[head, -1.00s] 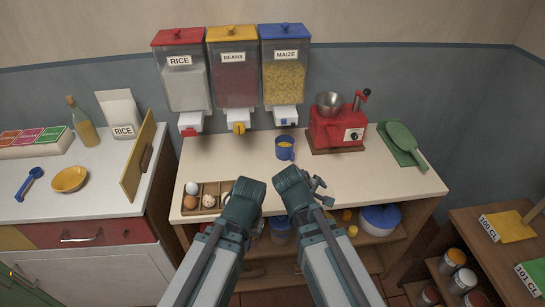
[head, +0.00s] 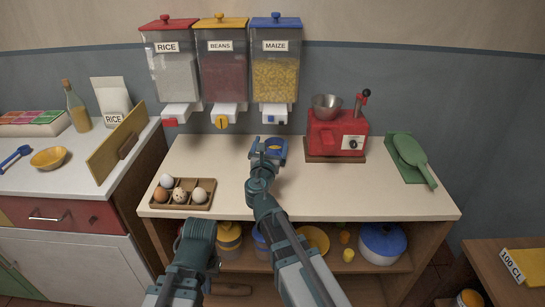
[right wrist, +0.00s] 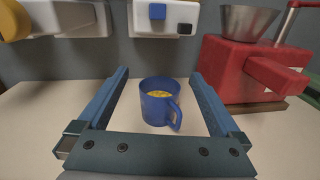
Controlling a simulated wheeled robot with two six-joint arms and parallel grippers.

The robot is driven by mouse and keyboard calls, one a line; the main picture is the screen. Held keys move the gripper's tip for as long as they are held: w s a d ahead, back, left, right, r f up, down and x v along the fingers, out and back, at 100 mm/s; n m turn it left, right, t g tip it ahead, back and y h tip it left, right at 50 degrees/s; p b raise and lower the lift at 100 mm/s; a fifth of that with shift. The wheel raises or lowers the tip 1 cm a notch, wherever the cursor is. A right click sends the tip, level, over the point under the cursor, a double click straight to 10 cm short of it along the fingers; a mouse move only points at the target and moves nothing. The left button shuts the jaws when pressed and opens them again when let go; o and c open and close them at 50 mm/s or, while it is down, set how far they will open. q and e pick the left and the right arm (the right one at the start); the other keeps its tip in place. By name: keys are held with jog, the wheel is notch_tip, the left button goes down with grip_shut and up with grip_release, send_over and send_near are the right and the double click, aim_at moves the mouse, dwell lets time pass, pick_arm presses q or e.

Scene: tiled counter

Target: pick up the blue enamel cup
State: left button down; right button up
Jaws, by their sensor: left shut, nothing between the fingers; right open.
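The blue enamel cup (right wrist: 158,98) stands upright on the counter with yellow grains inside. In the right wrist view its handle faces the near right. My right gripper (head: 268,150) is open, and it also shows in the right wrist view (right wrist: 160,85). Its two fingers lie on either side of the cup, with a gap on each side. In the head view the gripper partly hides the cup (head: 276,145). My left gripper (head: 200,230) is low in front of the counter's front edge, away from the cup; its fingertips are hard to make out.
The maize dispenser (head: 275,75) hangs above and behind the cup. An egg tray (head: 182,199) sits at the front left. The counter (head: 350,190) at front right is clear.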

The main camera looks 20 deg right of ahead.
jog(key=b, duration=0.8)
send_near(276, 144)
jog(key=shift+s+a+f, duration=0.25)
jog(key=shift+s, duration=0.25)
jog(key=shift+p, duration=0.3)
jog(key=shift+r, duration=0.1)
jog(key=x, duration=0.7)
jog(key=shift+w+d, duration=0.15)
jog(key=shift+w, duration=0.15)
jog(key=shift+c, duration=0.2)
jog(key=c, duration=1.3)
jog(key=shift+r, duration=0.1)
